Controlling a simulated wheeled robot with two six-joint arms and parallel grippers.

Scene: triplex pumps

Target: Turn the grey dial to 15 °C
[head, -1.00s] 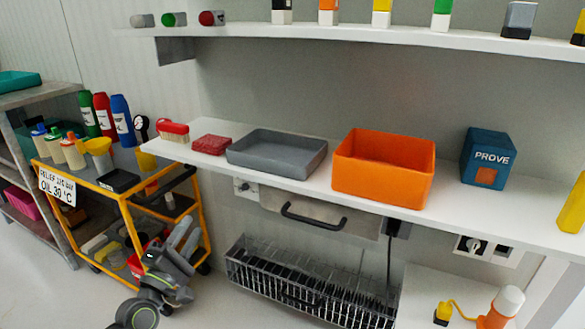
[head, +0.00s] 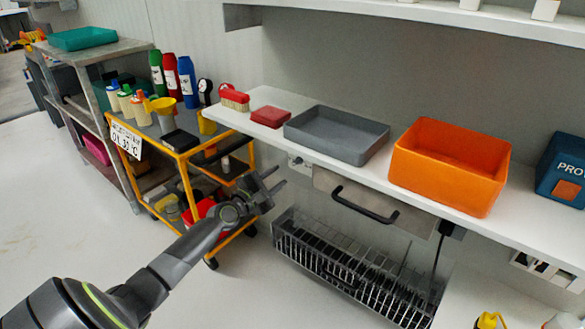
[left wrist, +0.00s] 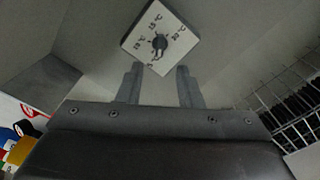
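The dial (left wrist: 160,43) is a dark grey knob on a white square plate, tilted in the left wrist view. In the head view a small plate with a knob (head: 298,163) sits under the worktop, left of the drawer handle. My left gripper (head: 274,179) is open and empty, below and left of that plate. In the left wrist view its two fingers (left wrist: 160,80) are apart, pointing towards the dial without visibly gripping it. My right gripper is not in view.
The worktop (head: 400,193) edge runs above the knob plate. A drawer with a black handle (head: 365,205) is to its right, and a wire rack (head: 350,270) hangs below. A yellow trolley (head: 187,170) with bottles stands at left. The floor in front is clear.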

